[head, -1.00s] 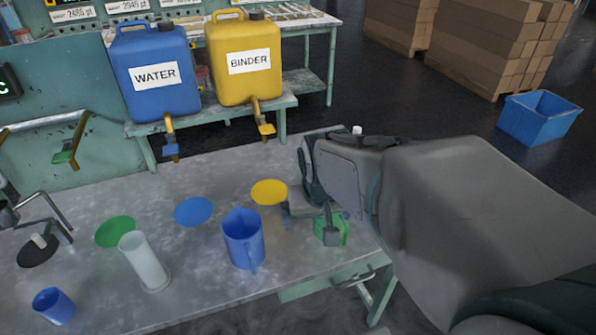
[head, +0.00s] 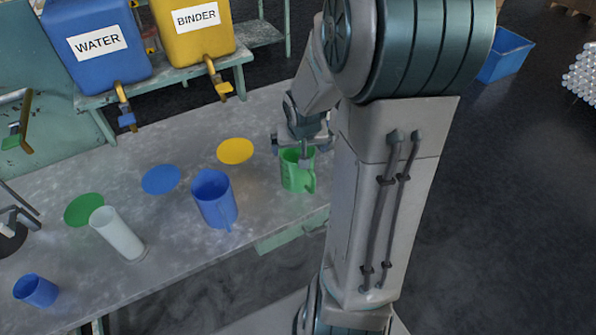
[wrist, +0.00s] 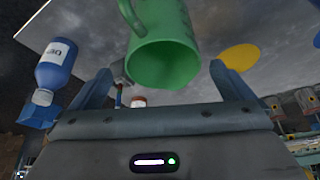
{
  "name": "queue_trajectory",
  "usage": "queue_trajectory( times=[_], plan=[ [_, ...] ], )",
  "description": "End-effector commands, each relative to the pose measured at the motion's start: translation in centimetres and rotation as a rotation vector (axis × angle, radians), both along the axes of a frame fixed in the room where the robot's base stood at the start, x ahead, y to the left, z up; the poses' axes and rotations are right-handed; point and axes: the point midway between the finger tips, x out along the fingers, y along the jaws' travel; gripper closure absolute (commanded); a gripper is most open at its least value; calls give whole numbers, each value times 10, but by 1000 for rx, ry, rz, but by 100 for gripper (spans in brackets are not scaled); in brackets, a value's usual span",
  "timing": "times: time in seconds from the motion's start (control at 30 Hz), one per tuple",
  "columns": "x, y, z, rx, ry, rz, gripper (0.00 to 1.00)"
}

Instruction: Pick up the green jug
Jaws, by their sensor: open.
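The green jug (head: 296,172) stands upright near the right end of the metal table, its handle on the right in the head view. In the wrist view the green jug (wrist: 163,50) is large, with its open mouth facing the camera and its handle at upper left. My gripper (head: 303,147) is open at the jug, over its rim in the head view. In the wrist view the two fingers of my gripper (wrist: 160,85) are spread, with the jug beyond and between them. I cannot tell whether either finger touches the jug.
A blue jug (head: 214,199), a clear cylinder (head: 118,235) and a blue cup (head: 36,290) stand to the left on the table. Yellow (head: 235,151), blue (head: 161,180) and green (head: 84,210) discs mark the tabletop. WATER (head: 95,45) and BINDER (head: 193,28) containers stand behind.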

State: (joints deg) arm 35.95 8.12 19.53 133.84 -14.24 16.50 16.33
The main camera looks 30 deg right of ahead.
Motion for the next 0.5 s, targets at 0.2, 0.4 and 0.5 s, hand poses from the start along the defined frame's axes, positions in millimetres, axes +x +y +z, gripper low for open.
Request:
queue_trajectory(
  times=[0.2, 0.4, 0.5],
  plan=[
    [6, -2, -15, 0, 0, 1, 0],
    [16, -2, -38, 1, 3, 3, 0],
    [22, -3, -51, 1, 2, 2, 0]
  ],
)
